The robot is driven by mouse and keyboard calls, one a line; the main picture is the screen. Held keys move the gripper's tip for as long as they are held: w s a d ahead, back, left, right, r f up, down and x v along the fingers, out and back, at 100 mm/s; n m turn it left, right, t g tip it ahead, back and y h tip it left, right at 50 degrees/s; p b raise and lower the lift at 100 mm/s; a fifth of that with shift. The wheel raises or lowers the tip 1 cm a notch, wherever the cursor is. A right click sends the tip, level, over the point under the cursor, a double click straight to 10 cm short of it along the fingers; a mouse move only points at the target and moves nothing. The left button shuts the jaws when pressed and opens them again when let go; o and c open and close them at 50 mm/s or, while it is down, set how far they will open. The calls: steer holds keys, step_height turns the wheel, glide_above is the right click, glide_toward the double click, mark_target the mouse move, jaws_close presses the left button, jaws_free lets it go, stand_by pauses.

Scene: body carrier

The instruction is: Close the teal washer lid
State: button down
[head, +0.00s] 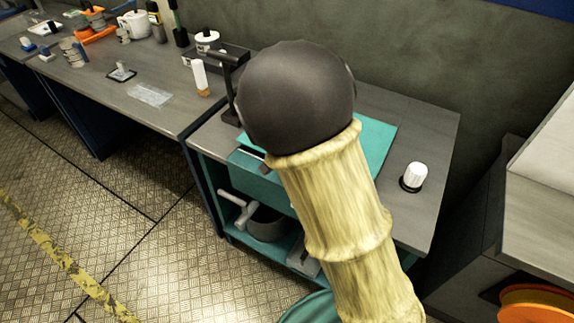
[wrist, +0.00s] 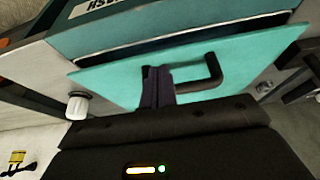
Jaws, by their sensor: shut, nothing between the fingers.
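The teal washer lid (wrist: 115,85) fills the middle of the wrist view as a flat panel. It carries a dark bar handle (wrist: 214,72). A dark gap shows between the lid's far edge and the teal washer body (wrist: 170,22), so the lid looks ajar; how far I cannot tell. My gripper (wrist: 157,78) is shut and empty, its fingers over the lid beside the handle's left end. Whether they touch is unclear. In the head view, part of the lid (head: 376,140) and the washer's teal front (head: 262,180) show around my arm, which hides my gripper and the handle.
A white knob (head: 413,176) stands on the grey bench (head: 430,130) right of the lid. A black post (head: 228,85) and a white bottle (head: 200,77) are left of it. A grey pot (head: 266,224) sits below. The floor in front is clear.

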steer(key=s+a+r, duration=0.2)
steer(key=s+a, duration=0.1)
steer(key=s, duration=0.3)
steer(key=shift+r, duration=0.1)
steer(key=c, duration=1.6)
jaws_free()
steer(key=shift+w+d, duration=0.1)
steer(key=shift+d, duration=0.15)
steer(key=shift+o, duration=1.4)
steer(key=shift+d, duration=0.35)
steer(key=s+d+n+g+y, duration=0.1)
steer(key=s+d+n, duration=0.4)
steer(key=s+d, duration=0.6)
steer(key=d+y, duration=0.1)
steer(key=d, duration=0.3)
steer(key=shift+s+d+r+n, duration=0.2)
steer(key=shift+d+r+n, duration=0.05)
steer(key=shift+d+n, duration=0.1)
